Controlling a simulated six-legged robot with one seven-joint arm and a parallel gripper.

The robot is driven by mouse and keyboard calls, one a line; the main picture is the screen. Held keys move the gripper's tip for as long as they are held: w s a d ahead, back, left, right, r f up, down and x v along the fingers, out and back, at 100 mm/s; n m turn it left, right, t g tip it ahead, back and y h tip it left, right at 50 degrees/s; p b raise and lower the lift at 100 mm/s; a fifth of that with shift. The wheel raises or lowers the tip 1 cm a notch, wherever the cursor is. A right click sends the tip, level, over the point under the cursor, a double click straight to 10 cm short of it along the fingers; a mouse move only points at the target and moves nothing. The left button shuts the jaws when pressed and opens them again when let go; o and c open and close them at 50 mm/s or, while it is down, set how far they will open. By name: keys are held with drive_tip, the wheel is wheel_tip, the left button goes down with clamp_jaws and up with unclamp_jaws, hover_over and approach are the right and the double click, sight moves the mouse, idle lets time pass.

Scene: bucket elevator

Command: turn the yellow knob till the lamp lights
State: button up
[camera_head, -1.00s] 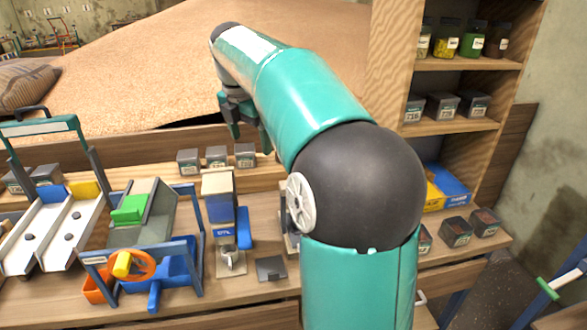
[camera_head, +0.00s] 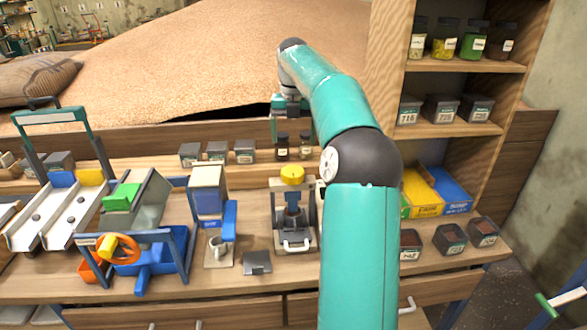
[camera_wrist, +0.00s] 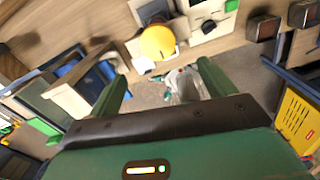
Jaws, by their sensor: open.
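The yellow knob (camera_head: 292,175) is a round cap on top of a small grey device (camera_head: 294,230) with a white handle, standing on the wooden bench. In the wrist view, the knob (camera_wrist: 157,42) shows as a yellow disc beyond my fingertips, apart from them. My gripper (camera_head: 291,125) hangs above and behind the device in the head view, with its jaws partly hard to see. The wrist view shows my gripper (camera_wrist: 163,80) with two green fingers spread wide and nothing between them. I cannot make out a lit lamp on the device.
A blue-and-white dispenser (camera_head: 208,195) with a cup stands left of the device. An orange wheel (camera_head: 120,248) on a blue frame is farther left. Small dark jars (camera_head: 282,145) stand behind the knob. Yellow and blue boxes (camera_head: 425,190) and a shelf are at right.

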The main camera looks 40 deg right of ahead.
sight(292, 171)
drive_tip(key=f, duration=1.1)
drive_tip(key=shift+w+a+f, duration=0.1)
drive_tip(key=shift+w+f, duration=0.1)
drive_tip(key=shift+w, duration=0.05)
drive_tip(key=c, duration=1)
